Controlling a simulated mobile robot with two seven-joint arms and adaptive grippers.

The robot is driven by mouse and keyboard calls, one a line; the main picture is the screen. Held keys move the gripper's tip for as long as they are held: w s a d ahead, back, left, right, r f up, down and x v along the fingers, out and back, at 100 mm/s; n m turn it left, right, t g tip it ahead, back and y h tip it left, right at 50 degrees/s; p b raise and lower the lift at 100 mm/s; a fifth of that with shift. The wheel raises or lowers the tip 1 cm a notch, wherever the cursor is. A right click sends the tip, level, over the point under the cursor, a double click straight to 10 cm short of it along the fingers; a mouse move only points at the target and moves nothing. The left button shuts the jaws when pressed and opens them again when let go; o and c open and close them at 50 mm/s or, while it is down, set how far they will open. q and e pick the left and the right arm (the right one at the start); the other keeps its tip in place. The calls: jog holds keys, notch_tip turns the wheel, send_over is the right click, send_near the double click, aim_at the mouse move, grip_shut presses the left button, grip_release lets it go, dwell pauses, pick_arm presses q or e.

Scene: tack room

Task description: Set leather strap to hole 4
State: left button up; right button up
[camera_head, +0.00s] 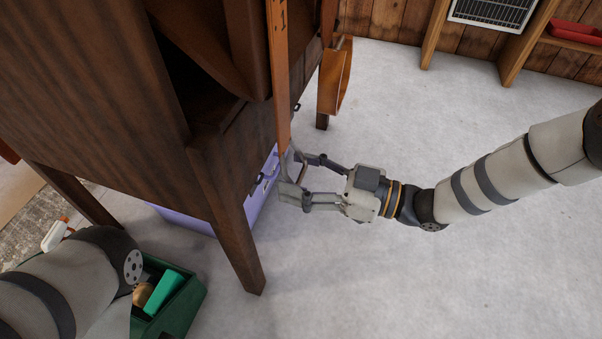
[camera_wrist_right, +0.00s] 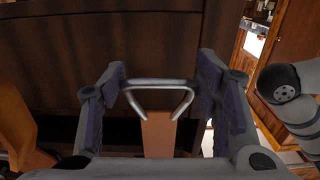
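The leather strap (camera_head: 280,80) is a flat orange-brown band with a "1" near its top, hanging down the dark wooden stand's side. A metal wire buckle (camera_wrist_right: 158,84) is at its lower end in the right wrist view, with a short piece of brown strap (camera_wrist_right: 158,135) below it. My right gripper (camera_head: 290,173) is at the strap's lower end, its fingers apart on either side of the buckle. No firm grip on it shows. Holes in the strap are too small to make out. My left arm enters at lower left; its gripper is out of sight.
The dark wooden stand (camera_head: 95,95) fills the upper left. A looped tan strap (camera_head: 334,78) hangs at its far side. A purple box (camera_head: 188,221) is under it. A green tote (camera_head: 190,300) stands at lower left. The pale floor (camera_head: 420,280) to the right is clear.

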jog(key=shift+f, duration=0.1)
jog(key=c, duration=0.9)
notch_tip(320, 180, down, 3)
jog(key=shift+b, duration=0.75)
jog(key=shift+c, duration=0.2)
jog(key=o, duration=1.4)
jog(key=v, duration=1.2)
